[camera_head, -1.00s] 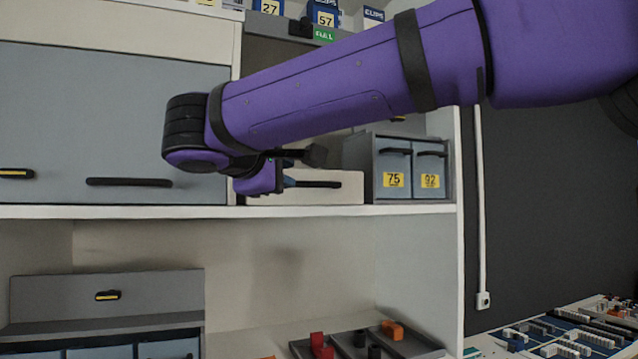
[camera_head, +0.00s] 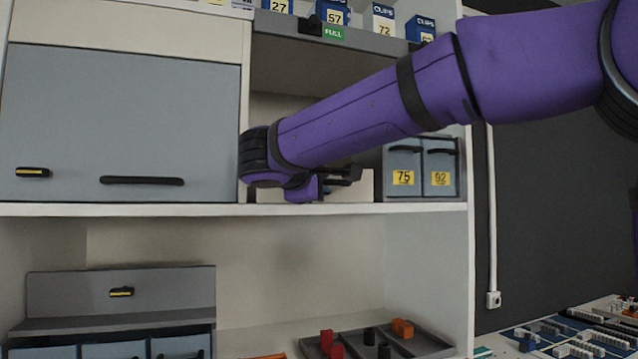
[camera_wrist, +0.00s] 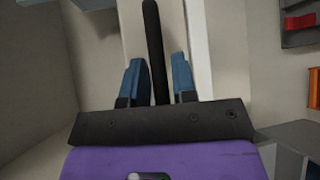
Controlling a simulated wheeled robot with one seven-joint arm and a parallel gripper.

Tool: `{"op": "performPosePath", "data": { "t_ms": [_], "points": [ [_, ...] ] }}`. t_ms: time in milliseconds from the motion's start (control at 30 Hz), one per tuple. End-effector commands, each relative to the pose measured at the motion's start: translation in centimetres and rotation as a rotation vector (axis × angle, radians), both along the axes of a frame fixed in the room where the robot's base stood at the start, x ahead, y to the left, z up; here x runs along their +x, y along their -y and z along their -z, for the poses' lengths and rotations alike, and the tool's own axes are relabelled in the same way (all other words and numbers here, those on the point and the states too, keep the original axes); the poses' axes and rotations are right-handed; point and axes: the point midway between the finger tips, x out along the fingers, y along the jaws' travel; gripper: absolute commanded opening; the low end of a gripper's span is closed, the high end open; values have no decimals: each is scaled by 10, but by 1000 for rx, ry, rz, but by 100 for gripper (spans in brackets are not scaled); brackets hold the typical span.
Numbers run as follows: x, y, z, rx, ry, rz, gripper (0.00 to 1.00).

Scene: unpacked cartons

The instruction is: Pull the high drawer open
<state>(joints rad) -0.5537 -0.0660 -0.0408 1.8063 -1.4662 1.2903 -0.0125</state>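The high drawer is a pale front (camera_head: 358,188) on the shelf, left of two numbered grey boxes; my arm hides much of it in the head view. In the wrist view, its pale face (camera_wrist: 172,28) carries a long black bar handle (camera_wrist: 152,45). My gripper (camera_head: 335,183) is at the drawer front in the head view. In the wrist view its two blue fingers (camera_wrist: 158,80) are apart, one on each side of the handle, with gaps visible. Whether the fingertips reach past the bar's depth I cannot tell.
Grey boxes marked 75 (camera_head: 403,160) and 92 (camera_head: 440,160) stand close right of the drawer. A grey cabinet door (camera_head: 120,120) is at left. Above are labelled cartons (camera_head: 383,20). Below, a tray (camera_head: 425,345) holds red, orange and black pieces.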

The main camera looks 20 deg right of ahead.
Motion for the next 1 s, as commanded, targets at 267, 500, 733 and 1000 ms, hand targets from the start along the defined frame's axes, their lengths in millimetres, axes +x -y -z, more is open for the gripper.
{"op": "performPosePath", "data": {
  "t_ms": [267, 500, 733, 1000],
  "points": [
    [0, 0, 0, 0, 0, 0, 7],
    [-1, 0, 0, 0, 0, 0, 0],
    [-16, 1, 0, 1, 1, 0, 0],
    [-72, 1, -1, 1, 2, 0, 0]
  ]
}}
